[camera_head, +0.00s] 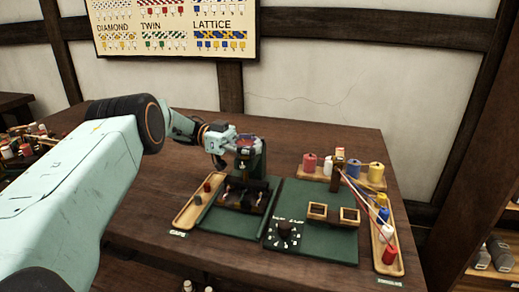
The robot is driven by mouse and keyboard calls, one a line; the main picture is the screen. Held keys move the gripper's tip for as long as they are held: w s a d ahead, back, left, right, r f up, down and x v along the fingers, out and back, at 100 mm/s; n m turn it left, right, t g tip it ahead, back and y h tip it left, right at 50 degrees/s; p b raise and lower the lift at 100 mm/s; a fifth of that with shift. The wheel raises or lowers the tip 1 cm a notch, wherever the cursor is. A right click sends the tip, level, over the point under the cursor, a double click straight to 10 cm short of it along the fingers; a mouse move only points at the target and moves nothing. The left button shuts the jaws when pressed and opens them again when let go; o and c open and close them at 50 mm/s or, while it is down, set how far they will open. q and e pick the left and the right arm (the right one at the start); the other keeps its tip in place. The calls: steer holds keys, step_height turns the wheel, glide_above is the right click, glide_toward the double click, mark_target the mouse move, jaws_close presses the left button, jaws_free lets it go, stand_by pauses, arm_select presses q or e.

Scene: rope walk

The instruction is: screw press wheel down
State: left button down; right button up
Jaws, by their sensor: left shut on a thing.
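The screw press (254,163) stands upright at the back of a green base on the wooden bench. Its small reddish wheel (249,140) sits at the top. My left gripper (236,141) reaches in from the left at wheel height and is shut on the wheel; its fingers partly hide the wheel. Below the wheel is the dark lower part of the press (243,194). My right gripper does not show.
A wooden tray (192,208) lies left of the press. A green board (325,238) with two square wooden frames and a dial lies right. Spools (376,172) and stretched coloured strands stand farther right. A pattern chart (175,30) hangs on the wall.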

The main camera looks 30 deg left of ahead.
arm_select(q)
steer(key=shift+a+r, duration=0.1)
steer(key=shift+r, duration=0.05)
steer(key=c, duration=1.4)
jaws_free()
steer(key=o, duration=0.4)
step_height(320, 180, up, 10)
steer(key=shift+f, duration=0.1)
steer(key=shift+o, duration=0.2)
